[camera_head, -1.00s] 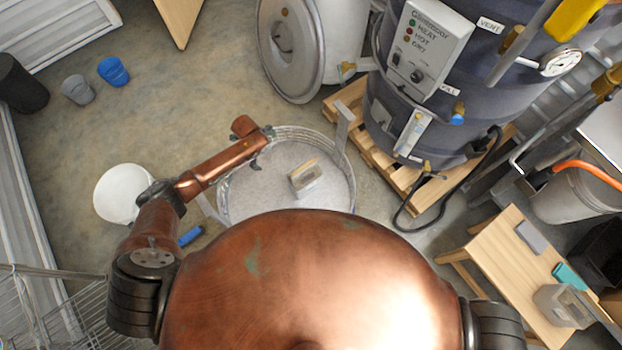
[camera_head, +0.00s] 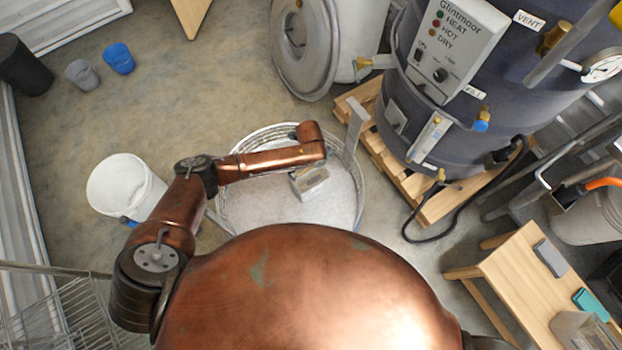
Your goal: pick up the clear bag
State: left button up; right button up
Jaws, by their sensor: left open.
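My left arm reaches over the hopper from the left. My right gripper is out of view.
A dark drum (camera_head: 455,125) stands on a wooden pallet (camera_head: 432,205) right of the hopper, with a black cable (camera_head: 460,232) on the floor. A white bucket (camera_head: 118,187) stands left of my arm. The wooden bench (camera_head: 520,283) is at right. The upper-left floor is mostly clear.

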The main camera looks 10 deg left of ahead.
pick_arm(q)
jog(key=shift+f, duration=0.7)
jog(key=shift+r, duration=0.1)
jog(key=shift+c, duration=0.3)
jog(key=c, duration=1.6)
jog(key=shift+w+r, duration=0.1)
jog(key=shift+w, duration=0.1)
jog(key=shift+c, duration=0.4)
